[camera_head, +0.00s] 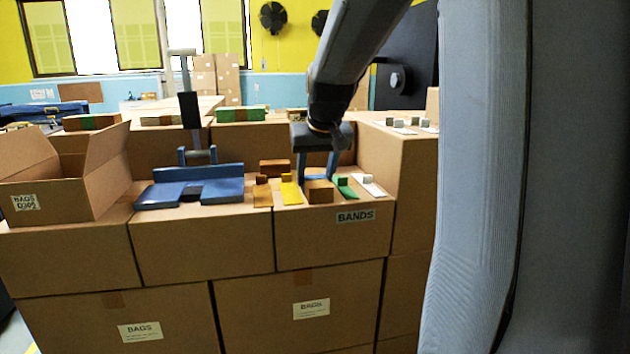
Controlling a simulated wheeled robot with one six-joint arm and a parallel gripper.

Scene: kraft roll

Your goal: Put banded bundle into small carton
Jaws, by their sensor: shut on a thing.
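My gripper (318,172) points down over the front box labelled BANDS, right of centre. An open carton (62,207) with raised flaps and a BAGS label stands at the left, well away from my gripper. I take it for the small carton; its inside is mostly hidden.
Yellow and orange strips (291,193) with small blocks lie left of my gripper. A green strip (346,188) and a white one (369,186) lie close on its right. A blue fixture (198,186) with an upright post stands between carton and gripper. Stacked boxes (205,240) form the work surface.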

